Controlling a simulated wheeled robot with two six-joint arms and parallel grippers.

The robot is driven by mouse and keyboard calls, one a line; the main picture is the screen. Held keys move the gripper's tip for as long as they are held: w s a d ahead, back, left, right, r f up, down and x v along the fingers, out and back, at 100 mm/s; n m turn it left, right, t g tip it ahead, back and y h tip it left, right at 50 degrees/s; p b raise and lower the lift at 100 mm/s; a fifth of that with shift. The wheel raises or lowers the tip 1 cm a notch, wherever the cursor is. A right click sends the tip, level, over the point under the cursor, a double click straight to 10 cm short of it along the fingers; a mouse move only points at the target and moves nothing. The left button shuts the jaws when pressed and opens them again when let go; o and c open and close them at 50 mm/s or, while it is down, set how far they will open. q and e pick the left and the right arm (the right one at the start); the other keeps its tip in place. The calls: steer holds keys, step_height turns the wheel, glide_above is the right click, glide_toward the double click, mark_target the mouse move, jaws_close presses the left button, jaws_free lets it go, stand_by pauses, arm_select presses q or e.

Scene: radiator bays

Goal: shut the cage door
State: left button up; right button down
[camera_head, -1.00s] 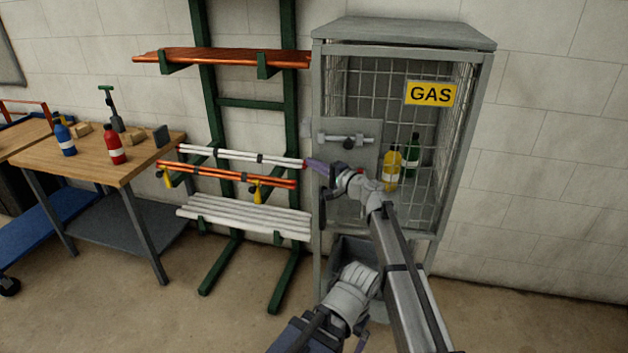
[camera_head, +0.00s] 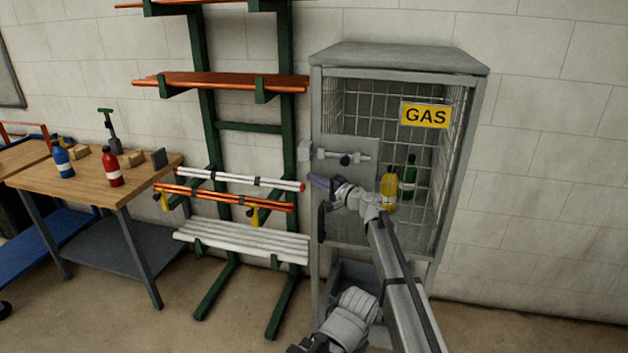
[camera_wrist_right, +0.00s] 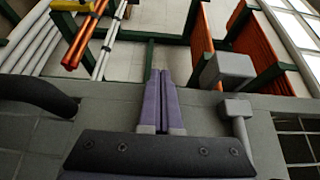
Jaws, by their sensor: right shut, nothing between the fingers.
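The grey cage (camera_head: 400,60) has mesh sides and a yellow GAS sign (camera_head: 426,115). Its door has a grey sheet panel (camera_head: 348,225) with a sliding bolt (camera_head: 345,158) and a black handle (camera_head: 322,222). I cannot tell from the head view how far the door stands from its frame. My right gripper (camera_head: 314,180) is shut and empty at the panel's left edge, below the bolt. In the right wrist view its purple fingers (camera_wrist_right: 161,85) reach past the panel edge, between the handle (camera_wrist_right: 40,95) and the bolt (camera_wrist_right: 238,120). My left gripper is not visible.
A yellow bottle (camera_head: 389,190) and a green bottle (camera_head: 409,175) stand inside the cage. A green rack (camera_head: 290,130) holding pipes and boards stands close on the left. A wooden workbench (camera_head: 95,185) is farther left. The wall to the right is clear.

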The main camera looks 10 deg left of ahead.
steer(key=s, duration=1.4)
steer(key=s+d+f+n+g+h, duration=0.35)
steer(key=s+d+f, duration=0.4)
steer(key=d, duration=0.25)
steer(key=s+d+f+n+g+h, duration=0.25)
steer(key=s+d+f+h, duration=0.35)
steer(key=d+f, duration=0.4)
steer(key=s+d+f+g+h, duration=0.1)
steer(key=s+d+f+h, duration=0.15)
steer(key=s+d, duration=0.55)
steer(key=s+d+f+g+h, duration=0.1)
steer(key=s+d+f+h, duration=0.3)
steer(key=d, duration=0.8)
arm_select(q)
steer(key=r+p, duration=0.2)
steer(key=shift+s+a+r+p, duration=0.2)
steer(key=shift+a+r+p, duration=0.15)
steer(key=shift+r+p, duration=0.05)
arm_select(e)
steer(key=s+a+r+n, duration=0.2)
steer(key=s+a, duration=0.1)
steer(key=a, duration=0.2)
steer(key=s+a+r+n+g, duration=0.1)
steer(key=s+a+r, duration=0.2)
steer(key=s+a, duration=0.1)
steer(key=shift+a+n+h, duration=0.4)
steer(key=shift+a, duration=0.5)
